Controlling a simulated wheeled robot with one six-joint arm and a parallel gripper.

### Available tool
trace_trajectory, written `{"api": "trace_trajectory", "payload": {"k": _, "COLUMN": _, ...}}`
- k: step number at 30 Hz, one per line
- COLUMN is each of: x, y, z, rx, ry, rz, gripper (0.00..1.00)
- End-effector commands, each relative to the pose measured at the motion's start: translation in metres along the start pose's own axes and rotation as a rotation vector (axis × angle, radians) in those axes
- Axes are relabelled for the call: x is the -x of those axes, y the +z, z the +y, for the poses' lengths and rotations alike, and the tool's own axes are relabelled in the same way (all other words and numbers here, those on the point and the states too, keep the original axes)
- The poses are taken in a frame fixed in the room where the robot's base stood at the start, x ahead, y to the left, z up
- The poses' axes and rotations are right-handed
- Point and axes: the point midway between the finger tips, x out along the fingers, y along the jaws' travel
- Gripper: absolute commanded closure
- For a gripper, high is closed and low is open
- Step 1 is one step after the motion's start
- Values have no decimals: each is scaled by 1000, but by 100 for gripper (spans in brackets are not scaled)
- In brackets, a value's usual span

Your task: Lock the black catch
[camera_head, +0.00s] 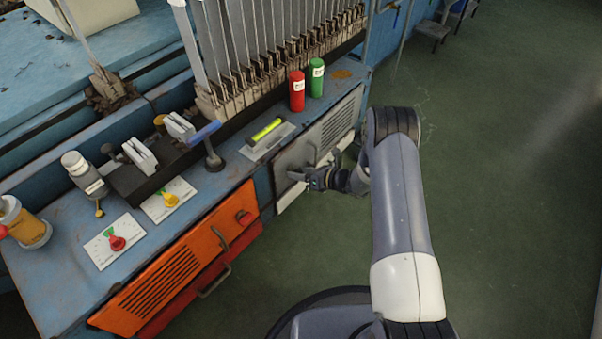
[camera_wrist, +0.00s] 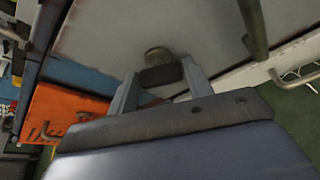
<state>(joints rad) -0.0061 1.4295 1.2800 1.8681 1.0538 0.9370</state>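The black catch (camera_wrist: 160,75) is a small dark block in front of a round knob (camera_wrist: 157,56) on the grey panel door (camera_wrist: 200,25). In the wrist view it sits between the two fingers of my gripper (camera_wrist: 162,82). The fingers stand apart, one on each side of the block, and I cannot tell whether they press on it. In the head view my gripper (camera_head: 312,178) is at the front of the grey door (camera_head: 318,143), near its lower part, and hides the catch. Whether the catch is locked does not show.
A bar handle (camera_wrist: 255,30) on the grey door is right of the catch. An orange panel (camera_head: 170,270) with a handle is to the left. Red (camera_head: 297,92) and green (camera_head: 316,78) cylinders stand on the bench above. Green floor is clear at right.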

Motion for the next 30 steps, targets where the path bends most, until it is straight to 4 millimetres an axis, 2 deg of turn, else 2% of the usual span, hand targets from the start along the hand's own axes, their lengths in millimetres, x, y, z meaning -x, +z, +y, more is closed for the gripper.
{"api": "trace_trajectory", "payload": {"k": 1, "x": 0, "y": 0, "z": 0, "rx": 0, "ry": 0, "rz": 0, "gripper": 56}}
{"api": "trace_trajectory", "payload": {"k": 10, "x": 0, "y": 0, "z": 0, "rx": 0, "ry": 0, "rz": 0, "gripper": 79}}
{"api": "trace_trajectory", "payload": {"k": 17, "x": -1, "y": -2, "z": 0, "rx": 65, "ry": -27, "rz": 0, "gripper": 79}}
{"api": "trace_trajectory", "payload": {"k": 30, "x": -2, "y": -4, "z": 2, "rx": 388, "ry": -160, "rz": -2, "gripper": 79}}
